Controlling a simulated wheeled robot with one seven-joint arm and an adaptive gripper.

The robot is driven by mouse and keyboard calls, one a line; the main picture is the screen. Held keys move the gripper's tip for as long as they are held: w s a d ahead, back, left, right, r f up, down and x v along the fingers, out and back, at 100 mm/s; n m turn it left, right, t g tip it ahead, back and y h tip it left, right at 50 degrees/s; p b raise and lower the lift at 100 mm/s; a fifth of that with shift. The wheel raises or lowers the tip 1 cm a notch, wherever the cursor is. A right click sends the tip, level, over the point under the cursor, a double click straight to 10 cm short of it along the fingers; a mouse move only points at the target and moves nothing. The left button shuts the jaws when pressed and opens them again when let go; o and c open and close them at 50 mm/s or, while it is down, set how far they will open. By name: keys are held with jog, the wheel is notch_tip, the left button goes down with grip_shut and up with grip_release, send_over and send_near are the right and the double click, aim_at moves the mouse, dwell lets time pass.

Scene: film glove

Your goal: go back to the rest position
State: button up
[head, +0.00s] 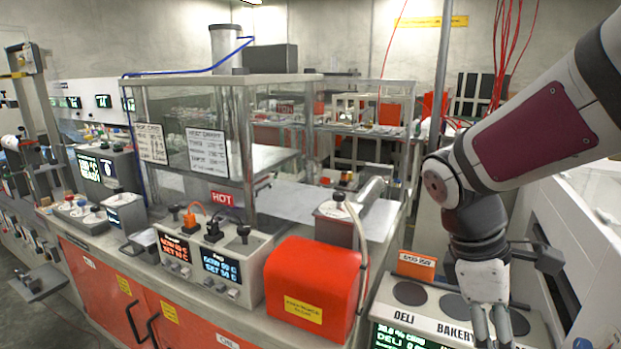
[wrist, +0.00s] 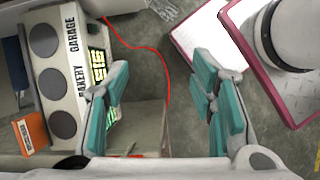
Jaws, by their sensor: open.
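My gripper (head: 491,322) hangs at the lower right of the head view, in front of a white panel box (head: 387,313) with dark round pads and the words DELI and BAKERY. In the wrist view, my gripper (wrist: 160,110) shows two teal-padded fingers spread wide apart. The panel box (wrist: 58,20) lies to the left of the fingers in the wrist view, partly covered by the left finger.
A red-orange box (head: 312,283) and a control box with displays (head: 207,262) stand on the bench left of my arm. A small orange box (head: 416,265) sits behind the panel box. A red cable (wrist: 167,75) crosses the floor view. A glass-sided enclosure (head: 245,150) stands behind.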

jog(key=s+a+r+m+t+y, duration=0.4)
jog(key=a+m+t, duration=0.3)
jog(key=a+m, duration=0.2)
jog(key=shift+s+a+r+m, duration=0.25)
jog(key=shift+s+r+m, duration=0.35)
jog(key=shift+s+r, duration=0.2)
